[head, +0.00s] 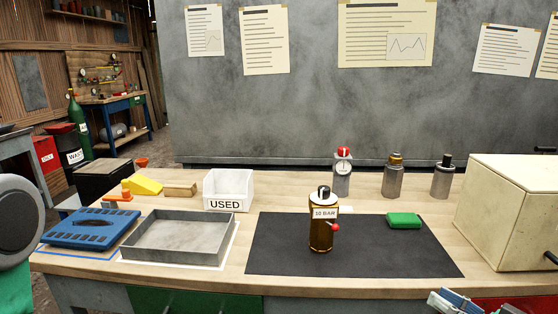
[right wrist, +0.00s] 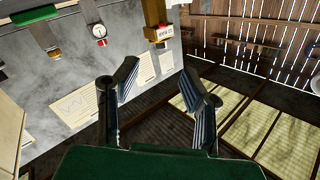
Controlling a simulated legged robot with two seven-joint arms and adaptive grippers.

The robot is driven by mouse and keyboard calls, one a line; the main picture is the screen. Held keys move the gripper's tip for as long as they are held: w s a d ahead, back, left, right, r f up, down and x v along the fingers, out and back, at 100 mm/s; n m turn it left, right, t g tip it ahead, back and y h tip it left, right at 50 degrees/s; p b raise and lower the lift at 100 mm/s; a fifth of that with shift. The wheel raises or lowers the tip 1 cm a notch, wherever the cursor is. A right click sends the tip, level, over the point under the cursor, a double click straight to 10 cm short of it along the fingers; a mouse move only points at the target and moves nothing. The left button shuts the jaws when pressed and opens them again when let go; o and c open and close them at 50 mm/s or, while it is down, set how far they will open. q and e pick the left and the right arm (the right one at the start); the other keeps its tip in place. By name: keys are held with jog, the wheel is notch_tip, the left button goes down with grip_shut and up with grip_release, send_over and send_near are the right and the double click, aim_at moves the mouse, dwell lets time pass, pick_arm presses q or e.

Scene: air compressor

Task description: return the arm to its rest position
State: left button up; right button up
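My right gripper (head: 455,302) shows at the bottom right of the head view, in front of the bench's front edge and apart from the things on it. In the right wrist view the two fingers of the right gripper (right wrist: 159,84) are spread apart with nothing between them. My left gripper is not in view. An amber bottle (head: 320,236) labelled "10 BAR" stands upright on the black mat (head: 280,250). It also shows upside down in the right wrist view (right wrist: 154,14).
A green block (head: 403,220) lies on the mat. A cream box (head: 510,205) stands at the right. Metal canisters (head: 393,182) line the back. A grey tray (head: 180,255), blue rack (head: 90,229) and white "USED" bin (head: 228,187) stand left. The mat's front is clear.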

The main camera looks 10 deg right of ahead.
jog(key=s+a+f+g+h, duration=0.1)
jog(key=a+f+g+h, duration=0.2)
jog(key=f, duration=0.4)
jog(key=s+a+f+g+h, duration=0.1)
jog(key=s+a+f+g, duration=0.15)
jog(key=f+g, duration=0.4)
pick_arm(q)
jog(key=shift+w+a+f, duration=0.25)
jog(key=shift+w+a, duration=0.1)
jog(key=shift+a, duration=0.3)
pick_arm(e)
jog(key=s+a+f+g+h, duration=0.2)
jog(key=s+f, duration=0.3)
jog(key=s, duration=0.2)
jog(key=s+a+f+g+h, duration=0.2)
jog(key=s+f, duration=0.3)
jog(key=s, duration=0.3)
jog(key=shift+a+g, duration=0.5)
jog(key=shift+g, duration=0.35)
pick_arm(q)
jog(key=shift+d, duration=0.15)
pick_arm(e)
jog(key=shift+s+d, duration=0.1)
jog(key=shift+s, duration=0.05)
